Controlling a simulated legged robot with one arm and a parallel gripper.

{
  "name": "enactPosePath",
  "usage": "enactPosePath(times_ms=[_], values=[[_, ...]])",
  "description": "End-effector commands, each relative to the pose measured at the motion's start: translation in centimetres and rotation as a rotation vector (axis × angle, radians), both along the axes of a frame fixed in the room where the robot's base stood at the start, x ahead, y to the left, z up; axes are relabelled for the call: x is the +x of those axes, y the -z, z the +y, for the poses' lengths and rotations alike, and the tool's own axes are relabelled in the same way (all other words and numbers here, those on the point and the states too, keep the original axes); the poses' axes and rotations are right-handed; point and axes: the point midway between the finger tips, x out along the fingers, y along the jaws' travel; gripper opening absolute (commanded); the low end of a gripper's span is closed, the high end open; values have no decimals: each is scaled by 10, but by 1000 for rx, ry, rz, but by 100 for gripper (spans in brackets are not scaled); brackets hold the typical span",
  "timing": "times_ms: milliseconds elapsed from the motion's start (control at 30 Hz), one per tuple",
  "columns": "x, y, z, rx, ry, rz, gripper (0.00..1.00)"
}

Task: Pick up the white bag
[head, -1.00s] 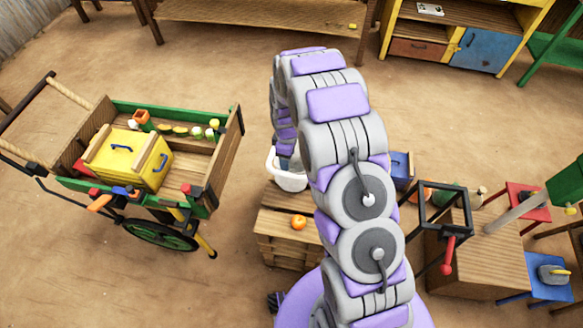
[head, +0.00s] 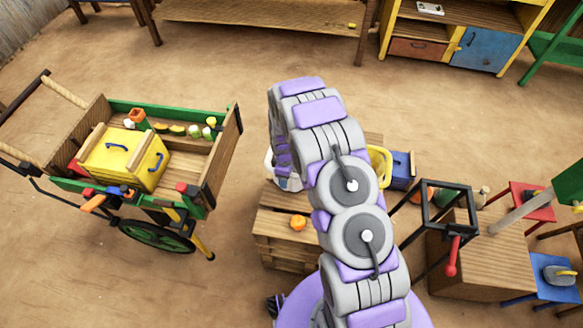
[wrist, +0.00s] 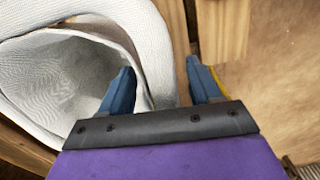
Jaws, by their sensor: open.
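The white bag (wrist: 62,72) fills the left of the wrist view, with a thick curved rim or handle and a hollow inside. In the head view only a pale part of the bag (head: 290,183) shows beside my arm, on a wooden crate (head: 285,242). My gripper (wrist: 160,82) is open, its two blue fingers apart. The left finger overlaps the bag's opening in the picture, and the bag's wall passes between the fingers. The right finger is beside the bag. I cannot tell whether either finger touches it. My arm hides much of the bag in the head view.
An orange fruit (head: 298,222) sits on the crate. A yellow container (head: 379,165) and a blue box (head: 402,170) are right of my arm. A cart (head: 222,170) with a yellow box (head: 125,160) stands left. Open floor lies behind the crate.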

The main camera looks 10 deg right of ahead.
Motion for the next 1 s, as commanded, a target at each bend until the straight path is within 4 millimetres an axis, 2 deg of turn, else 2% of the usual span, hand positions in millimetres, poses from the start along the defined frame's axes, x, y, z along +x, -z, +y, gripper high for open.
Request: enactPosePath(times_ms=[167,833,1000], values=[[0,-1,0,0,0,0,63],[0,-1,0,0,-1,1,0],[0,-1,0,0,-1,1,0]])
